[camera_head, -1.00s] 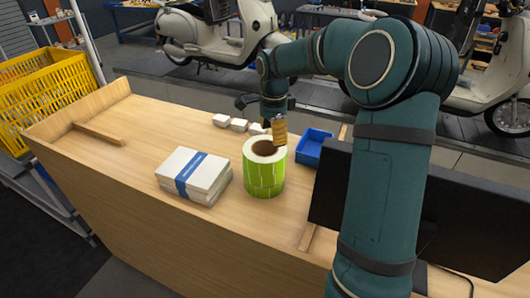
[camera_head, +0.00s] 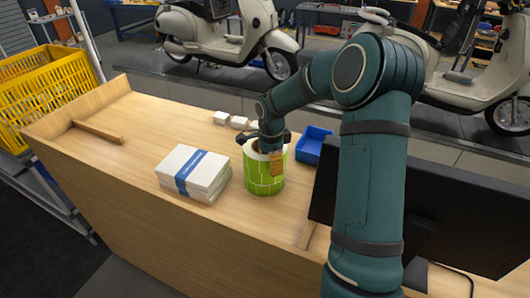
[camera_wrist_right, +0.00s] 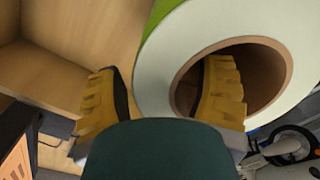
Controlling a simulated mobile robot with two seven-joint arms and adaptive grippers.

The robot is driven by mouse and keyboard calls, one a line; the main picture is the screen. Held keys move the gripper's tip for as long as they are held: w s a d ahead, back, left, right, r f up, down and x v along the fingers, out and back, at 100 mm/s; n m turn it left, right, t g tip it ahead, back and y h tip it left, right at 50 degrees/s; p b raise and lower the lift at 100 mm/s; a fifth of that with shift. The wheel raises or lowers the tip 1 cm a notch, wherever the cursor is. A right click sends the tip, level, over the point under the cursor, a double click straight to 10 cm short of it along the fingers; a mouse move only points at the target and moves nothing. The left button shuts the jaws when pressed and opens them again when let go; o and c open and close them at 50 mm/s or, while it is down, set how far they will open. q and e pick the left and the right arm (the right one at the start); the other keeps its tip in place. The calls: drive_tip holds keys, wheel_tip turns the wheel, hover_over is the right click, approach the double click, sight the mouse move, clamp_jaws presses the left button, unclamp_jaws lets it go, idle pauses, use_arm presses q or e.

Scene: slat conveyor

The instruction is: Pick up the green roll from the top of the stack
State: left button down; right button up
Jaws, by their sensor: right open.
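The green roll (camera_head: 264,177) stands upright on the wooden bench, a wide label roll with a white top and a brown hollow core. My right gripper (camera_head: 270,150) is down at its top. In the right wrist view the gripper (camera_wrist_right: 165,95) is open and straddles the wall of the roll (camera_wrist_right: 160,75). One yellow finger is in or over the core and the other is outside the wall. I cannot tell whether the fingers touch it. No stack shows clearly under the roll. My left gripper is not in view.
A banded stack of white paper (camera_head: 195,173) lies left of the roll. A blue bin (camera_head: 312,146) is behind right, and small white boxes (camera_head: 230,120) are behind. A dark monitor (camera_head: 455,220) stands right.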

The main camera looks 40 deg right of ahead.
clamp_jaws()
idle(0.3)
